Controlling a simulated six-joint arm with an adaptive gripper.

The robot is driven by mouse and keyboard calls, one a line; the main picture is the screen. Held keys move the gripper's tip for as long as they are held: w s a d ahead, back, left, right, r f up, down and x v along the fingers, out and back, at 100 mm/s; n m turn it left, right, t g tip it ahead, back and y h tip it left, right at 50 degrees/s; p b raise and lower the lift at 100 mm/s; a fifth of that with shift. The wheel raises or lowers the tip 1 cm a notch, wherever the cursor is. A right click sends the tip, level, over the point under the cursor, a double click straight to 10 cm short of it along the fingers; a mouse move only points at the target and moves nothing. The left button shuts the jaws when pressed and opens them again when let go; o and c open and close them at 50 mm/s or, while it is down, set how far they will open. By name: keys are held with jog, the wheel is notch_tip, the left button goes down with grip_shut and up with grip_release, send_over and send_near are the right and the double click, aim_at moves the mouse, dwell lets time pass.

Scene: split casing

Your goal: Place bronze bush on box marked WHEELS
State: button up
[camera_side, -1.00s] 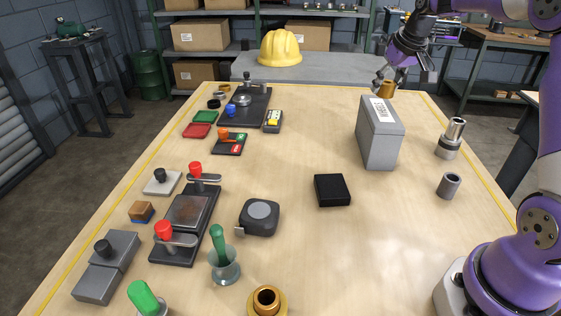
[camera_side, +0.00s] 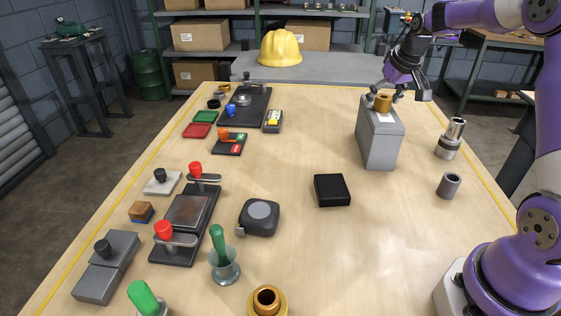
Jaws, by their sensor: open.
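The bronze bush (camera_side: 383,104) is a short, brown-gold cylinder. It stands upright on top of the tall grey box (camera_side: 379,147) at the right of the table, and appears to rest there. It covers part of the white label (camera_side: 381,118) on the box top; the label's text is not readable now. My gripper (camera_side: 384,94) is open, with its fingers apart on either side of the bush's upper part. Whether a finger still touches the bush is too small to tell.
Right of the box stand a silver-grey stepped cylinder (camera_side: 451,138) and a grey sleeve (camera_side: 449,186). A black block (camera_side: 332,190) lies in front. A flanged bronze part (camera_side: 267,301) sits at the front edge. Fixtures and small parts fill the left side.

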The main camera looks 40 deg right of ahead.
jog(key=shift+r, duration=0.1)
jog(key=shift+r, duration=0.35)
jog(key=v, duration=1)
jog(key=s+a+n+y, duration=0.15)
jog(key=s+a, duration=0.35)
jog(key=a, duration=0.8)
jog(key=s+a+f+n+t, duration=0.1)
jog(key=s+a+f+n, duration=0.2)
jog(key=s+a+f, duration=0.2)
jog(key=s+a, duration=0.3)
jog(key=shift+s, duration=0.35)
jog(key=shift+o, duration=0.4)
jog(key=shift+a+f, duration=0.1)
jog(key=shift+a, duration=0.05)
